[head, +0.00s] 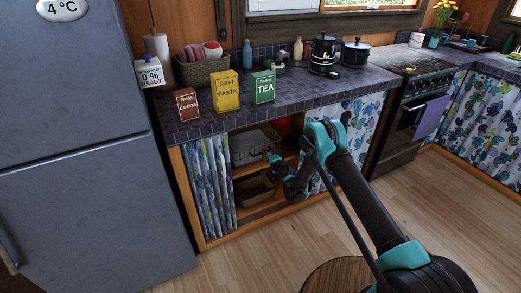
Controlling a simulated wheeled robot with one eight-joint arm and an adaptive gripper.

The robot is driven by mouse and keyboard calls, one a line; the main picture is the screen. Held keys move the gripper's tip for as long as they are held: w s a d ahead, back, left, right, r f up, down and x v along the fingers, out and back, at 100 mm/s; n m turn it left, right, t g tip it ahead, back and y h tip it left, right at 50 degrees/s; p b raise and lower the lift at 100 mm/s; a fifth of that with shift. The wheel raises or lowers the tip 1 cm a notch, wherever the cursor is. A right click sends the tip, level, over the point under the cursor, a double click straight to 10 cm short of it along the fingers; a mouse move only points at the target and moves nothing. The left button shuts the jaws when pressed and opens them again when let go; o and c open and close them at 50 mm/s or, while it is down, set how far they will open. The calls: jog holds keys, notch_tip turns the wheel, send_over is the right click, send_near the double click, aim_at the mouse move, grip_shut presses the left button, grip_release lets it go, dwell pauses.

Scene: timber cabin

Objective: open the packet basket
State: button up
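A grey wire basket (245,150) sits on the upper level inside the open cabinet under the counter. A smaller brown basket or box (253,190) sits lower in the same cabinet. I cannot tell from the picture which of them is the packet basket. My arm reaches in from the lower right. My gripper (271,158) is at the cabinet opening, by the right side of the wire basket. Whether it touches the basket is too small to tell. Its fingers are too small to show open or shut. My arm hides part of the cabinet's right side.
Patterned curtains hang at the left (211,185) and right (352,135) of the opening. Cocoa (187,105), pasta (226,92) and tea (262,88) boxes stand on the counter above. A fridge (85,150) stands left. Wooden floor (465,215) is clear at right.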

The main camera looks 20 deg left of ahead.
jog(key=shift+w+a, duration=0.25)
jog(key=shift+a, duration=0.1)
grip_shut()
